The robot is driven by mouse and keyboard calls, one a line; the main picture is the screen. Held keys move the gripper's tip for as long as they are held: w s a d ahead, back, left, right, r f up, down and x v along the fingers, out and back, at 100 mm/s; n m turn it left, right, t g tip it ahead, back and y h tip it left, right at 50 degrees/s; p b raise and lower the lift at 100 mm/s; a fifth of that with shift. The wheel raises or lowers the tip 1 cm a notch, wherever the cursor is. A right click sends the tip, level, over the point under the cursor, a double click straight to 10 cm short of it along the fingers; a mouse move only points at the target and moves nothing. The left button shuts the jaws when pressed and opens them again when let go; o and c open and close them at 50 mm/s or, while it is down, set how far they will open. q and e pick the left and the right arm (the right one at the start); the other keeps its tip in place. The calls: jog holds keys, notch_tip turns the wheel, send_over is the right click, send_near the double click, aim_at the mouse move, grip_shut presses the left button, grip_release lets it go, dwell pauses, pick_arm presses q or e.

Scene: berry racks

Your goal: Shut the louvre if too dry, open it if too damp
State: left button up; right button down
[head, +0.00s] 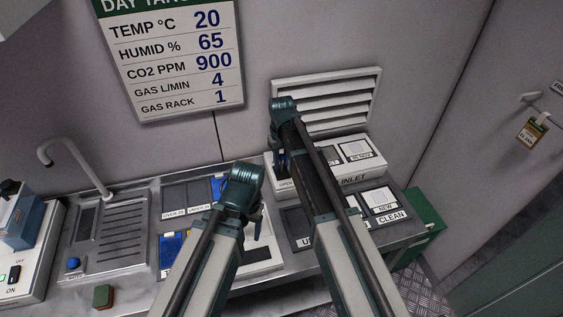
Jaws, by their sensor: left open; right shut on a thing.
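The louvre (345,99) is a pale slatted panel on the back wall, with shadowed gaps between its slats. Below it stands a white box marked INLET (371,166), with an OPEN label (287,184) at its left end. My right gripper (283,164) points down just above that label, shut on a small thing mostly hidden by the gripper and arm. My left gripper (257,229) is open over the bench, apart from the louvre. The target sign (180,60) on the wall reads HUMID % 65. No measured humidity reading is in view.
A sink with a tap (75,165) and a blue button is at left, beside a machine with an ON/OFF switch (14,274). A green bin (425,222) stands at the bench's right end.

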dwell(0.6)
jog(key=shift+w, duration=0.3)
pick_arm(q)
jog(key=shift+f, duration=0.1)
pick_arm(e)
jog(key=shift+w+a+g, duration=0.1)
jog(key=shift+g, duration=0.6)
jog(key=c, duration=0.8)
grip_release()
